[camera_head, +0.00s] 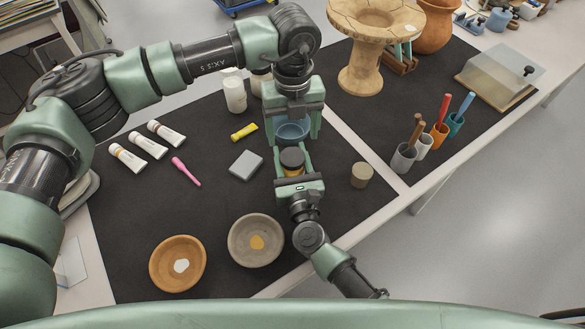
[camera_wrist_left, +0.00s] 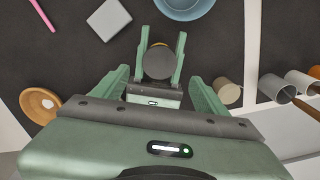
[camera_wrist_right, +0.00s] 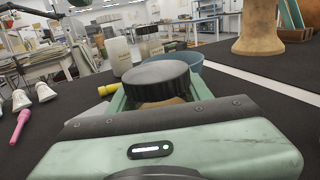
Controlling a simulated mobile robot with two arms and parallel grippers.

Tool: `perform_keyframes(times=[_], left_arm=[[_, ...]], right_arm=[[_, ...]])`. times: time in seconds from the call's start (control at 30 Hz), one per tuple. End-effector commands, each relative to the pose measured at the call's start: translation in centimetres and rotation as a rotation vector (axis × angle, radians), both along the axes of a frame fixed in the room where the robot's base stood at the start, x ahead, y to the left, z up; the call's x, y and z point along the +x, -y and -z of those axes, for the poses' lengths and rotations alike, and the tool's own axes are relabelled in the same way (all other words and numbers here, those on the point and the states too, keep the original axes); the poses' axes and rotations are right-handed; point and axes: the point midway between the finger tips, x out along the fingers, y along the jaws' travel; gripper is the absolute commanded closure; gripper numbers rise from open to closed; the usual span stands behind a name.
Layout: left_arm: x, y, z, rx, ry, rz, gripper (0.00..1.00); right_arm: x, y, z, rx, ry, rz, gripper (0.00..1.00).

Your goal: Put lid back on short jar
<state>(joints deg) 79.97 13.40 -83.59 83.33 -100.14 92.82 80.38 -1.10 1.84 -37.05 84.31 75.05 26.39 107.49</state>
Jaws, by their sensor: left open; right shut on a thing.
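The short jar (camera_head: 293,172) has an amber or beige body, and the dark lid (camera_head: 292,158) is on top of it. My right gripper (camera_head: 292,150) is shut on the jar, a finger on each side. In the right wrist view the ridged black lid (camera_wrist_right: 158,80) looks level over the jar (camera_wrist_right: 165,102); whether it is tight I cannot tell. My left gripper (camera_head: 294,136) is open and empty, pointing down. In the left wrist view its fingers (camera_wrist_left: 160,95) stand wide on either side of the lid (camera_wrist_left: 158,63), without touching it.
A blue bowl (camera_head: 292,131) stands just behind the jar. A grey block (camera_head: 246,165) lies to the left and a beige cylinder (camera_head: 362,175) to the right. Two shallow bowls (camera_head: 178,263) (camera_head: 256,241) sit in front. Cups with tools (camera_head: 404,158) stand right; white bottles (camera_head: 235,95) stand behind.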

Motion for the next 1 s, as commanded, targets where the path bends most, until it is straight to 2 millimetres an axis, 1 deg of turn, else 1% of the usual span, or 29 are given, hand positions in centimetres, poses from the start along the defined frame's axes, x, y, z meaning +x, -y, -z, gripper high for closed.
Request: perform_keyframes(times=[0.1,0.37,0.47,0.8,1.0], left_arm=[[0.0,-0.1,-0.4,0.0,0.001,0.0,0.27],[0.0,-0.1,-0.1,0.001,0.0,0.0,0.27],[0.0,-0.1,0.7,0.002,-0.002,-0.001,0.27],[-0.1,-0.1,5.8,0.002,-0.002,-0.001,0.27],[0.0,-0.1,7.5,0.001,0.0,-0.001,0.27]], right_arm=[[0.0,0.0,0.0,0.0,0.0,0.001,1.0],[0.0,0.0,0.0,0.0,0.0,0.001,1.0],[0.0,0.0,0.0,0.0,0.0,0.001,1.0],[0.0,0.0,0.0,0.0,0.0,0.0,1.0],[0.0,0.0,0.0,0.0,0.0,0.001,1.0]])
